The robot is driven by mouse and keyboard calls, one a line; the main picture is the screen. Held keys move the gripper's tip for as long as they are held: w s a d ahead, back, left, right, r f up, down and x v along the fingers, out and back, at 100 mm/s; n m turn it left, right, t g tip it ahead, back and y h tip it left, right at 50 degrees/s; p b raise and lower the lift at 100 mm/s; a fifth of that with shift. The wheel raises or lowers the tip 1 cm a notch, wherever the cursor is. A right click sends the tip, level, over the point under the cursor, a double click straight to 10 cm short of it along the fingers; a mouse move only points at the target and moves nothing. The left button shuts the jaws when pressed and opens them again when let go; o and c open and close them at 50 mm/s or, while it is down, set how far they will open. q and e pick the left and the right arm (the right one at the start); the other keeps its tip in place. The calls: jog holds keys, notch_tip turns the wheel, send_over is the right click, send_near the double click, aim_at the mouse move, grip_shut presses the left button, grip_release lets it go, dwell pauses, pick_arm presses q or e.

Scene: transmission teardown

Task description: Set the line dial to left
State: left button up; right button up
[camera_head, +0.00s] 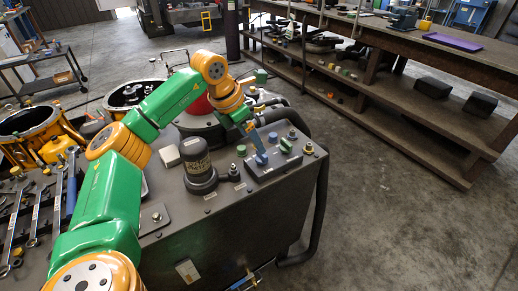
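A dark control panel (292,166) sits on top of the grey machine cabinet, near its right edge. It carries several small knobs, among them a green elongated knob (286,145), a small blue knob (273,138) and a yellow-topped one (308,148). I cannot read the labels, so I cannot tell which is the line dial or how it points. My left arm reaches over the cabinet from the lower left. My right gripper is not in view.
A dark cylindrical canister (198,165) stands just left of the panel. Wrenches (36,210) and round housings (28,122) are at left. A long workbench (420,55) stands behind; the floor at right is clear.

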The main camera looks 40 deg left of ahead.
aim_at(260, 158)
pick_arm(q)
jog(key=x, duration=0.5)
jog(key=shift+w+d+p, duration=0.2)
jog(key=shift+p, duration=0.15)
jog(key=shift+w+f, duration=0.15)
jog(key=shift+f, duration=0.3)
jog(key=shift+c, duration=0.2)
jog(key=shift+d, duration=0.1)
jog(key=c, duration=1.3)
